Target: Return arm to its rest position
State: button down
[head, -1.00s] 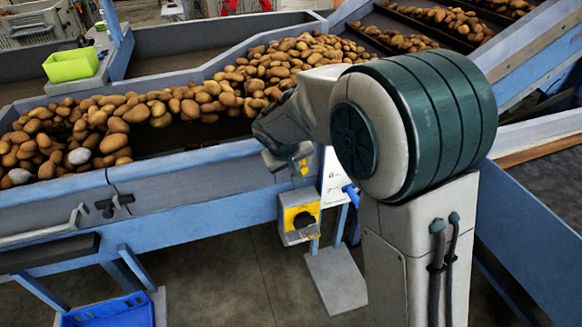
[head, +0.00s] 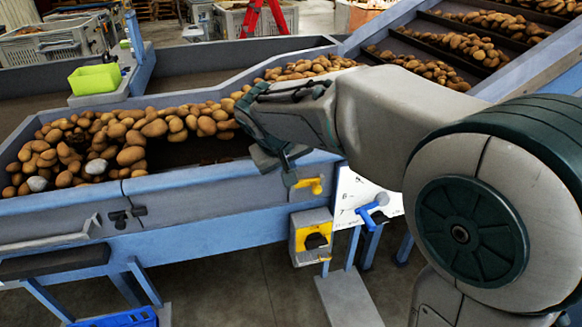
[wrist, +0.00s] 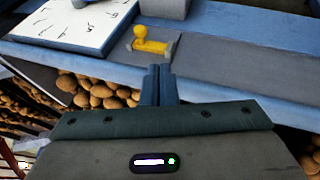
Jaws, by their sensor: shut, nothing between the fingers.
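My gripper (head: 275,163) hangs at the near side of the grader's trough, by the blue and grey side wall (head: 190,185). In the wrist view my gripper (wrist: 158,70) shows its two fingers pressed together with nothing between them. My arm reaches in from the right in the head view. A yellow handle (head: 310,185) is on the wall just right of the gripper, apart from it. The yellow handle also shows in the wrist view (wrist: 150,42), beyond the fingertips.
Potatoes (head: 130,135) lie in the trough, with two pale lumps at left. A yellow-and-grey switch box (head: 311,237) and a white panel (head: 352,195) with a blue handle (head: 375,208) are on the near side. A green bin (head: 95,79) stands behind. A blue crate (head: 120,318) is at lower left.

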jog(key=s+d+f+m+g, duration=0.1)
jog(key=s+d, duration=0.4)
jog(key=d, duration=0.2)
jog(key=s+d+m+g, duration=0.1)
jog(key=s+d+m, duration=0.1)
jog(key=s+d, duration=0.4)
jog(key=s+d+f+m+y, duration=0.1)
jog(key=s+d+f+m, duration=0.1)
jog(key=s+d+f, duration=0.2)
jog(key=s+d, duration=0.3)
jog(key=s, duration=0.2)
jog(key=shift+s+y, duration=0.3)
jog(key=shift+y, duration=0.1)
jog(key=shift+f, duration=0.1)
